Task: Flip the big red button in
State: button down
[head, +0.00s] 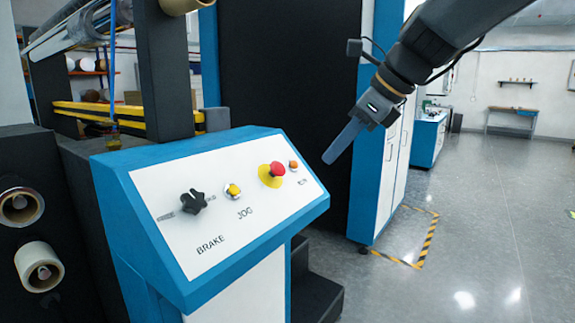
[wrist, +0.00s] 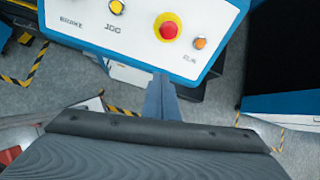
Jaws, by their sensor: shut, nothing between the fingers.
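The big red button (head: 278,169) sits on a yellow base on the white face of a blue slanted control panel, right of centre. It also shows in the wrist view (wrist: 168,30), near the top. My gripper (head: 327,160) is shut and empty, to the right of the panel in the head view. It is apart from the button. In the wrist view my gripper (wrist: 161,82) shows just below the panel's edge, under the red button.
The panel (head: 315,204) also bears a black brake knob (head: 193,201), a yellow jog button (head: 233,190) and a small orange run button (head: 293,164). A blue and white cabinet (head: 397,160) stands behind my gripper. Open grey floor (head: 480,220) lies to the right.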

aim_at(280, 167)
notch_tip(280, 167, up, 6)
jog(key=a+m+y, duration=0.1)
jog(key=m, duration=0.2)
jog(key=shift+a+r+t, duration=0.2)
jog(key=shift+a+t, duration=0.2)
jog(key=shift+w+f, duration=0.1)
jog(key=p+x, duration=0.1)
jog(key=x, duration=1.2)
jog(key=shift+w+a+f+p, duration=0.15)
jog(key=shift+a+f+p, duration=0.05)
jog(key=shift+a+p, duration=0.15)
